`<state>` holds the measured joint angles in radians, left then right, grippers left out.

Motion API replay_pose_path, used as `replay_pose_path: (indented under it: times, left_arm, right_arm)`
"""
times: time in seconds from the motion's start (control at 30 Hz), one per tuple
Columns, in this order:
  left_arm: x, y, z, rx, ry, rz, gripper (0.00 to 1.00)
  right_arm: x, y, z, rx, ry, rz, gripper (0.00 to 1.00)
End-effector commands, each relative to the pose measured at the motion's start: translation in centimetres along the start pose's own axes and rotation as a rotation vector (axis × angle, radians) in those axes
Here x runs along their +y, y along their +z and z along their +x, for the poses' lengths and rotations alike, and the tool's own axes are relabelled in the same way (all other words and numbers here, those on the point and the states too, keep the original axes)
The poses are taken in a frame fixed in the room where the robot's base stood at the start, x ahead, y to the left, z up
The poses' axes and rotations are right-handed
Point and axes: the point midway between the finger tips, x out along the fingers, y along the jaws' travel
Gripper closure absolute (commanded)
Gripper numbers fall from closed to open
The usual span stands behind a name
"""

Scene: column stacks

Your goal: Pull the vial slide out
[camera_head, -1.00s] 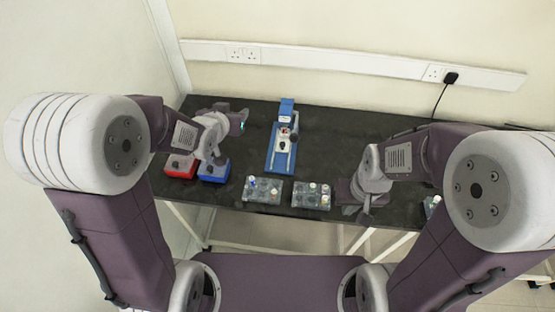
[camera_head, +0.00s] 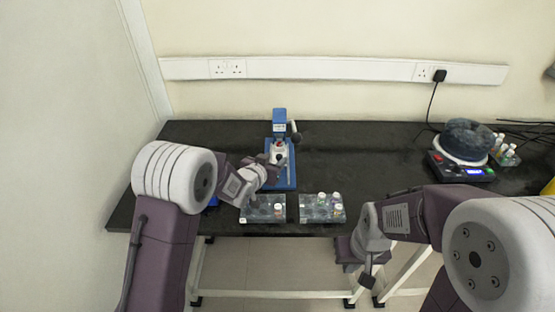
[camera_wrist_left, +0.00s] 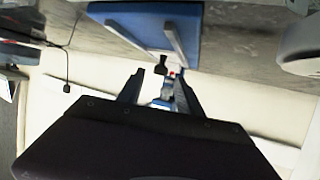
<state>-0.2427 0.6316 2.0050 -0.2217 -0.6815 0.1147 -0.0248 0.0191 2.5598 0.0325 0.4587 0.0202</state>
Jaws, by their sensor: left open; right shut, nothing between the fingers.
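The blue device (camera_head: 291,176) stands on the dark bench, with a blue upright (camera_head: 279,116) at its back. A pale slide part with a small red spot (camera_head: 279,146) sits on it, partly hidden by my gripper. In the left wrist view the blue base (camera_wrist_left: 192,20) shows two pale rails, and a black knob (camera_wrist_left: 161,67) appears between my fingertips. My left gripper (camera_head: 268,168) is open at the device's front left; it also shows in the left wrist view (camera_wrist_left: 160,80). I cannot tell whether it touches. My right gripper (camera_head: 367,281) is shut and empty, in front of the bench edge.
Two clear racks with small vials, one left (camera_head: 263,214) and one right (camera_head: 318,213), stand near the front edge. A blue box (camera_head: 213,202) is mostly hidden behind my left arm. The bench middle right is clear.

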Motion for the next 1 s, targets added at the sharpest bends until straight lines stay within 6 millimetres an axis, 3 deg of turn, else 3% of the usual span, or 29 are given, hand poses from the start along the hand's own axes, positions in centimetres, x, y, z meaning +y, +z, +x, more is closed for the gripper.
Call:
replay_pose_path:
  times: [0.2, 0.47, 0.5, 0.63, 0.67, 1.0]
  left_arm:
    - [0.0, 0.1, 2.9, 0.000, 0.000, 0.000, 0.57]
    - [0.0, 0.0, 3.3, 0.000, 0.000, -0.001, 0.57]
    - [0.0, 0.0, 3.3, 0.000, 0.000, -0.001, 0.60]
    - [0.0, 0.0, 3.2, 0.000, 0.000, -0.001, 0.96]
    - [0.0, 0.0, 3.2, 0.000, 0.000, -0.001, 1.00]
    - [0.0, 0.0, 3.2, 0.000, 0.000, -0.001, 1.00]
  right_arm:
    - [0.0, 0.0, 0.2, 0.000, 0.000, 0.000, 1.00]
    - [0.0, 0.0, 0.2, 0.000, 0.000, 0.000, 1.00]
    - [0.0, 0.0, 0.2, 0.000, 0.000, 0.000, 1.00]
    - [0.0, 0.0, 0.2, 0.000, 0.000, 0.000, 1.00]
    - [0.0, 0.0, 0.2, 0.000, 0.000, 0.000, 1.00]
    - [0.0, 0.0, 0.2, 0.000, 0.000, 0.000, 1.00]
